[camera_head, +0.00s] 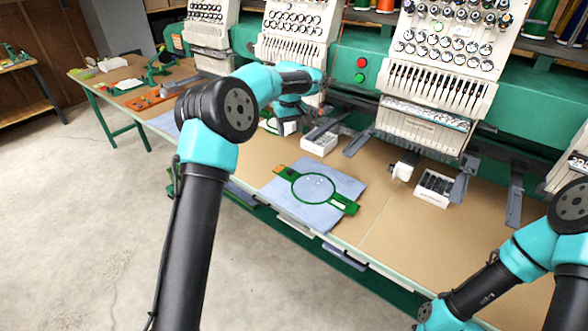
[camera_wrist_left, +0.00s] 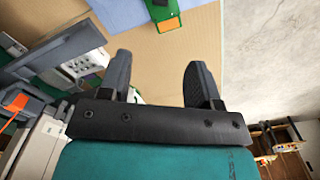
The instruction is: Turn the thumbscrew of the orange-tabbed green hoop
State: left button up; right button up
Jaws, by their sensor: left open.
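A green hoop (camera_head: 336,187) lies flat on a light blue cloth (camera_head: 283,199) on the table in the head view. Its left arm ends in an orange tab (camera_head: 280,169); its right arm carries a pale label. The left wrist view shows part of a green piece with an orange end (camera_wrist_left: 168,25) at the top, beyond the fingers. The thumbscrew is too small to make out. My left gripper (camera_head: 287,127) is above the table, behind and left of the hoop. In its wrist view the fingers (camera_wrist_left: 160,78) are apart with nothing between them. My right gripper is out of view.
White embroidery machine heads (camera_head: 437,75) stand along the back. A white box (camera_head: 320,144) sits near my left gripper, and a compartment box (camera_head: 434,188) is right of the hoop. Orange trays (camera_head: 150,99) lie far left.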

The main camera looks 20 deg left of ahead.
aim_at(290, 170)
pick_arm(q)
notch_tip(290, 170, down, 18)
jog(key=shift+r, duration=0.25)
dwell(0.7)
jog(key=c, duration=0.9)
jog(key=shift+c, duration=0.2)
